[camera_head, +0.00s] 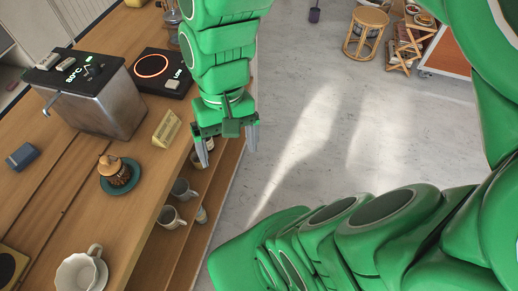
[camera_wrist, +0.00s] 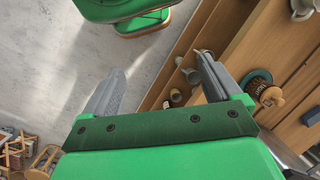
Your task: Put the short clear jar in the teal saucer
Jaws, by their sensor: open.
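The teal saucer (camera_head: 106,187) lies on the wooden counter, left of my gripper. On it stands a small round jar (camera_head: 120,175) with dark brown contents and a tan, knobbed top; I take it for the short clear jar. In the wrist view the teal saucer (camera_wrist: 258,76) and the jar (camera_wrist: 270,97) show at the right. My gripper (camera_head: 228,148) points down, open and empty, beyond the counter's right edge.
A steel machine (camera_head: 95,100), a hot plate (camera_head: 160,72) and a small sign (camera_head: 166,130) stand on the counter. A white cup (camera_head: 76,274) is nearer. Grey mugs (camera_head: 172,217) sit on a lower shelf. The floor (camera_head: 320,120) is open to the right.

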